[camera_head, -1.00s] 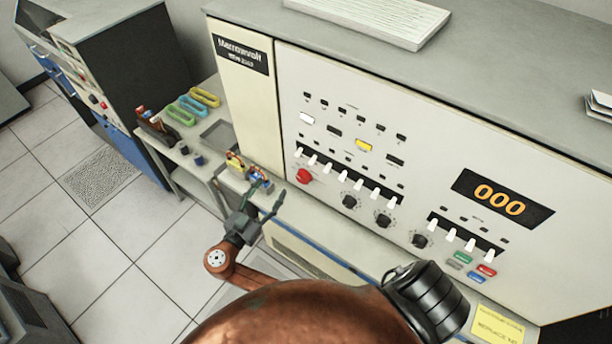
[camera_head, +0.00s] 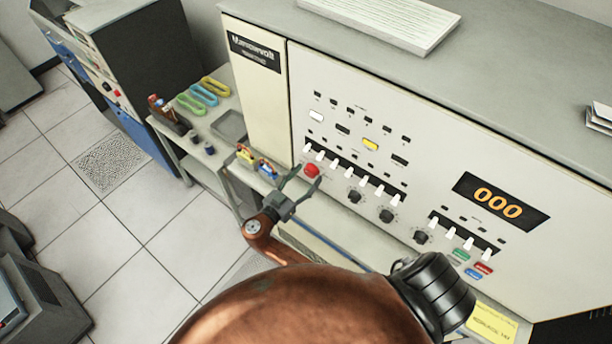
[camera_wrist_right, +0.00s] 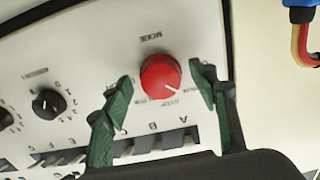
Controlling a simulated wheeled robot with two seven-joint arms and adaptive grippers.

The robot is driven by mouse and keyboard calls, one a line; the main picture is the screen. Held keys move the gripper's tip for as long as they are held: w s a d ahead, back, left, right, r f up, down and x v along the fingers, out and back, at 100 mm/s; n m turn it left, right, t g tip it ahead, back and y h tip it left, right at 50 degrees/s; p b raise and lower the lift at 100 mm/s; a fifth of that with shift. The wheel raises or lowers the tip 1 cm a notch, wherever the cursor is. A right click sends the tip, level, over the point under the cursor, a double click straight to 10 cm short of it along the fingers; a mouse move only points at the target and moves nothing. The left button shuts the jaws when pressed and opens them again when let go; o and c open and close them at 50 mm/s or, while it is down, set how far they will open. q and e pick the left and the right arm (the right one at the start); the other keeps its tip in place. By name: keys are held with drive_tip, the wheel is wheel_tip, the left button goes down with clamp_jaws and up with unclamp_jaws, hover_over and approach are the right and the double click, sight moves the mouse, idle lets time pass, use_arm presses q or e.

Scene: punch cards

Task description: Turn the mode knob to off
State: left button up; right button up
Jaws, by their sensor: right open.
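The mode knob is the red round knob (camera_head: 311,171) at the lower left of the cream console panel in the head view. In the right wrist view the red knob (camera_wrist_right: 160,77) sits under an upside-down "MODE" label, with a pale pointer line toward its lower right. My right gripper (camera_head: 300,180) is open at the knob in the head view. In the right wrist view its two green fingertips (camera_wrist_right: 163,90) stand on either side of the knob, with gaps visible. I cannot tell how deep the fingers reach. My left gripper is not in view.
Black knobs (camera_head: 387,215) and rows of white switches (camera_head: 342,169) lie right of the red knob on the panel. A side shelf (camera_head: 196,135) with coloured rings stands to the left. A "000" display (camera_head: 497,203) is at the right.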

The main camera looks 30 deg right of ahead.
drive_tip(key=shift+c, duration=0.7)
drive_tip(key=c, duration=1)
drive_tip(key=shift+n, duration=0.3)
drive_tip(key=shift+n+b, duration=0.5)
drive_tip(key=shift+b, duration=0.05)
drive_tip(key=shift+f+n+b, duration=0.1)
drive_tip(key=shift+n+b, duration=0.45)
drive_tip(key=shift+n, duration=0.55)
drive_tip(key=shift+s+n+b, duration=0.1)
drive_tip(key=shift+n+b, duration=0.2)
drive_tip(key=shift+n, duration=2.3)
